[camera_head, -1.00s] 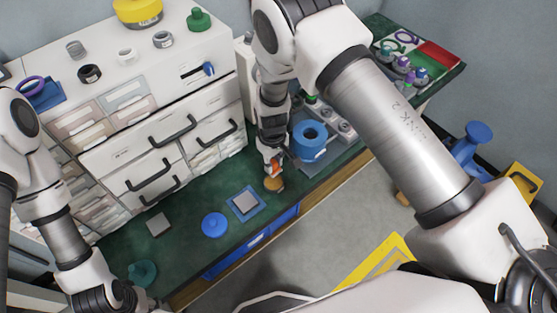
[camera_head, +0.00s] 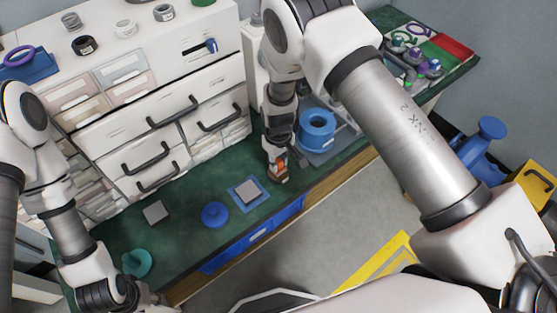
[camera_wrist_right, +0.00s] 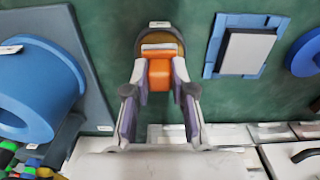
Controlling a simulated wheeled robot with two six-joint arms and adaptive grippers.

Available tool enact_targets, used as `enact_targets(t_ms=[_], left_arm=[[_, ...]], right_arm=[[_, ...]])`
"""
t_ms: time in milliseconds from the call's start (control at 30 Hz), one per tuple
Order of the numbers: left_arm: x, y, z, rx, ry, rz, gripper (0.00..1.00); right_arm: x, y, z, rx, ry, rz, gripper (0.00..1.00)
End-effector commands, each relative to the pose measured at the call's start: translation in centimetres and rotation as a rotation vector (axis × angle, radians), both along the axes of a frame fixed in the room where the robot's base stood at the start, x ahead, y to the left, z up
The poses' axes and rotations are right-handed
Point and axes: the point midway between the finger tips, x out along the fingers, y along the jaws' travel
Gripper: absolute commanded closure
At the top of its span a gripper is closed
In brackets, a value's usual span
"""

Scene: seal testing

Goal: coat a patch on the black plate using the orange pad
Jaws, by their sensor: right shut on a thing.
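My right gripper (camera_head: 278,162) is shut on the orange block of the pad (camera_wrist_right: 158,76), one finger on each side. A brown rounded part shows beyond the orange block, with a pale strip between. The pad is over the green bench, to the right of the blue-framed plate; its height is unclear. A grey square plate (camera_head: 247,191) lies on a blue square base, and also shows in the right wrist view (camera_wrist_right: 246,52). Another dark grey square plate (camera_head: 155,213) lies further left. Neither looks clearly black. My left gripper (camera_head: 145,300) is at the lower left edge, its jaws unclear.
A blue round object (camera_head: 215,215) sits between the plates. A teal object (camera_head: 137,263) stands near my left wrist. A blue roll (camera_head: 317,130) stands right of my right gripper. White drawers (camera_head: 165,130) with black handles line the back.

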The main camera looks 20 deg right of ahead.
Motion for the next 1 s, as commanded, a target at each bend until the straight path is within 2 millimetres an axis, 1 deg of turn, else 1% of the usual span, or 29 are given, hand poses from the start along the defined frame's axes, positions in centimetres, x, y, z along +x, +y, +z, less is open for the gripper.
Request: enact_targets(t_ms=[1000], left_arm=[[0.0, 0.0, -0.6, 0.0, 0.0, 0.0, 0.6]], right_arm=[[0.01, 0.0, -0.97, 0.0, 0.0, 0.0, 1.0]])
